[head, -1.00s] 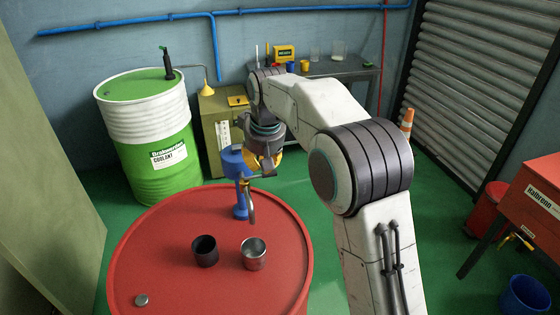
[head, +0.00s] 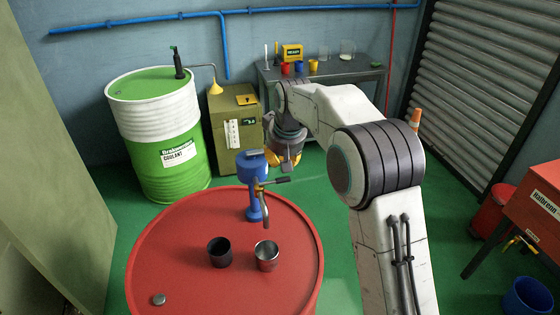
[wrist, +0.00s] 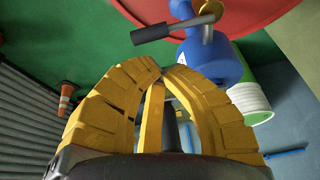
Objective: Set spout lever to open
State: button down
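The blue spout unit (head: 251,187) stands upright on top of the red drum (head: 180,232), its thin nozzle hanging down at the front. Its lever (head: 282,181) has a dark grip and sticks out sideways to the right from a brass pivot. In the wrist view the lever grip (wrist: 151,33) lies just beyond the fingertips, with the brass pivot (wrist: 207,8) at the top edge. My gripper (head: 287,167) is above and behind the lever, apart from it. Its yellow fingers (wrist: 167,70) come together at the tips with nothing between them.
A black cup (head: 219,252) and a metal cup (head: 266,257) stand on the drum in front of the spout. A small cap (head: 159,300) lies at the front left. A green and white coolant drum (head: 160,135) and a grey bench (head: 330,72) stand behind.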

jog(key=x, duration=0.3)
jog(key=shift+f+p, duration=0.3)
jog(key=shift+p, duration=0.1)
